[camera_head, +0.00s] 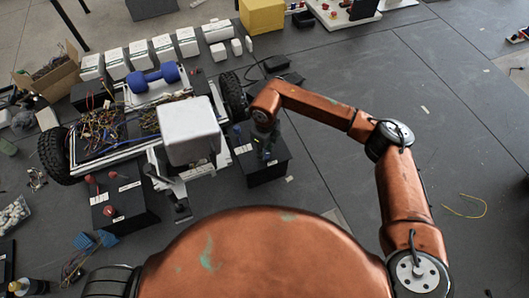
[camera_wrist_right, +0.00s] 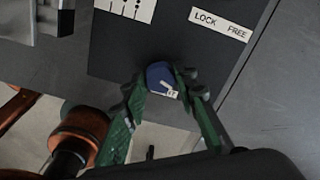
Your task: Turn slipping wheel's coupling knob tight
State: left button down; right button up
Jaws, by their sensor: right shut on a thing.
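The wheeled chassis (camera_head: 110,150) has a black wheel at its left (camera_head: 55,156) and another at its right (camera_head: 234,96); which one slips cannot be told. A black box (camera_head: 262,172) with blue parts on top stands below the right wheel. My right gripper (camera_head: 268,142) is over this box, small and dark in the head view. In the right wrist view its green fingers (camera_wrist_right: 163,92) are shut on a blue knob (camera_wrist_right: 160,74) with a white pointer mark. A "LOCK FREE" label (camera_wrist_right: 221,24) lies up and right of the knob. My left gripper is not in view.
A second black box (camera_head: 124,205) with red knobs stands to the left. A white block (camera_head: 188,130) stands close to the left of the right gripper. The floor on the right is mostly clear.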

jog(key=m+b, duration=0.1)
jog(key=m, duration=0.3)
jog(key=shift+f, duration=0.1)
jog(key=shift+m+b, duration=0.4)
jog(key=shift+m, duration=1.5)
jog(key=o, duration=1.2)
jog(key=shift+c, duration=0.2)
notch_tip(320, 180, up, 12)
